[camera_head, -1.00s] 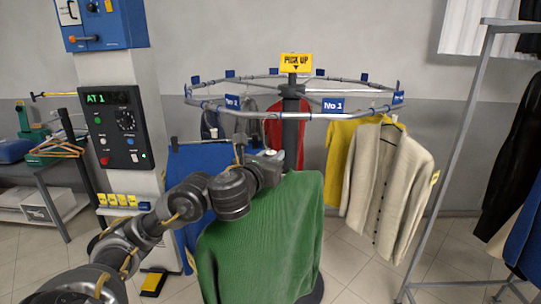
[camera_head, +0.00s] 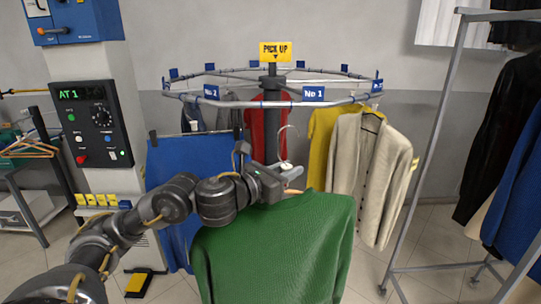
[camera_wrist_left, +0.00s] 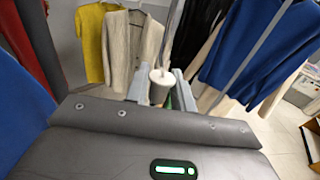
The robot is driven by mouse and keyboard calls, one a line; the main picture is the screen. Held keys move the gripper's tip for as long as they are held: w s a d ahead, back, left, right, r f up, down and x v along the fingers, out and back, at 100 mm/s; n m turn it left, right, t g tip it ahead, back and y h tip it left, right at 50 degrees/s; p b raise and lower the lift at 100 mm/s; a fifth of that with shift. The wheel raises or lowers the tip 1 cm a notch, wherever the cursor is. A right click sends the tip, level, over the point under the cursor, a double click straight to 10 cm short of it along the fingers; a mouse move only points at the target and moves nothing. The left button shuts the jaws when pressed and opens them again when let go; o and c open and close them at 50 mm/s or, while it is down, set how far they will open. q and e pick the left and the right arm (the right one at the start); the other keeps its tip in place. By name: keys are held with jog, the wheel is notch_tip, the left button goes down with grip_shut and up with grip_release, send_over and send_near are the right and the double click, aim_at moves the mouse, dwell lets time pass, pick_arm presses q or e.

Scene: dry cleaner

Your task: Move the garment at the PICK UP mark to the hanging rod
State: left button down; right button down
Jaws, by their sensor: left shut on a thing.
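My left gripper (camera_head: 288,180) is shut on the neck of a hanger (camera_head: 287,165) that carries a green garment (camera_head: 275,250). The hanger's hook stands up in front of the round carousel, below its rail, and appears free. The green garment hangs below my gripper. In the left wrist view my gripper's fingers (camera_wrist_left: 160,90) close around the pale hanger neck (camera_wrist_left: 160,76). The yellow PICK UP sign (camera_head: 275,51) tops the carousel (camera_head: 240,103). The hanging rod (camera_head: 500,15) is the top bar of the grey rack at the right. My right gripper is out of view.
A yellow garment (camera_head: 322,135) and a cream cardigan (camera_head: 350,165) hang on the carousel's right. A control panel (camera_head: 95,120) stands left. Dark and blue (camera_head: 510,180) garments hang on the rack. Tiled floor (camera_head: 415,245) lies open between carousel and rack.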

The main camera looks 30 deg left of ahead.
aim_at(299, 233)
pick_arm(q)
jog(key=s+d+f+m+h+b, duration=0.1)
jog(key=s+d+f+b, duration=0.1)
jog(key=f, duration=0.7)
jog(key=s+d+f+m+h+b, duration=0.1)
jog(key=s+f, duration=0.4)
jog(key=f, duration=0.5)
jog(key=s+d+f+g+h+b, duration=0.1)
jog(key=s+d+f+h+b, duration=0.1)
jog(key=f+b, duration=0.3)
notch_tip(299, 233, down, 5)
jog(key=shift+s+d+r+m, duration=0.1)
jog(key=shift+s+d+m, duration=0.3)
jog(key=shift+s+d, duration=0.45)
